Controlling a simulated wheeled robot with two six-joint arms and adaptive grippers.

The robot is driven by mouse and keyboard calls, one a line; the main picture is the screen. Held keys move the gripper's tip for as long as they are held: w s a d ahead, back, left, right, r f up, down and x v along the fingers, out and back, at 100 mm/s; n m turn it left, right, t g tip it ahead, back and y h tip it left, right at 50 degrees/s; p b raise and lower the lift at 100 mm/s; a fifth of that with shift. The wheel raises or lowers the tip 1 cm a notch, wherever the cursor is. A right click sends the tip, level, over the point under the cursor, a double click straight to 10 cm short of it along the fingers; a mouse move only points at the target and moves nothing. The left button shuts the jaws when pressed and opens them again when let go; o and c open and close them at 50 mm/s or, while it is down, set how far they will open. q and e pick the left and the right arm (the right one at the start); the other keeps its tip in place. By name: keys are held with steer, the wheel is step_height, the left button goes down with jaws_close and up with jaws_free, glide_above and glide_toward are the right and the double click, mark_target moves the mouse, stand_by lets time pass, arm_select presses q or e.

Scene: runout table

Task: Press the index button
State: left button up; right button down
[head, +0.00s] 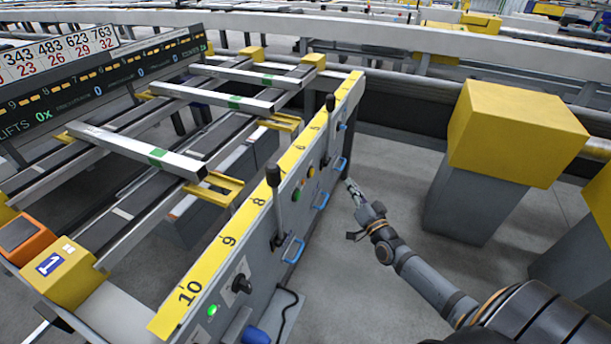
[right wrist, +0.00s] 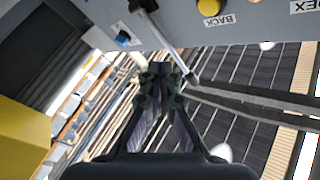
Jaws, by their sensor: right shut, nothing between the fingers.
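The control panel (head: 265,240) runs along the front of the table. On it sit a green button (head: 297,196) and a yellow button (head: 311,172), their labels too small to read here. In the right wrist view a yellow button (right wrist: 209,6) is marked BACK, and a label ending in "DEX" (right wrist: 303,6) is cut off at the top right corner; its button is out of frame. My right gripper (head: 349,183) is shut and empty, apart from the panel and right of both buttons; its closed fingertips also show in the wrist view (right wrist: 160,69). My left gripper is not in view.
Black-knobbed levers (head: 274,176) and blue handles (head: 293,250) stick out from the panel. A yellow-topped grey post (head: 515,135) stands to the right of my right arm. Open floor (head: 345,285) lies between panel and arm.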

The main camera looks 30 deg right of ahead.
mark_target(312, 172)
steer(key=shift+r, duration=0.15)
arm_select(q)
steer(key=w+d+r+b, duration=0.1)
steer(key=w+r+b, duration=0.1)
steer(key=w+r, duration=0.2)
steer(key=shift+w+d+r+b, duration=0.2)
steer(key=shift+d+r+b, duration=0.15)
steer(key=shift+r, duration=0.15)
arm_select(e)
steer(key=w+a, duration=0.5)
steer(key=w, duration=0.1)
steer(key=shift+w+a, duration=0.35)
steer(key=shift+a, duration=0.05)
stand_by(0.6)
steer(key=shift+w+a, duration=0.25)
steer(key=shift+w, duration=0.05)
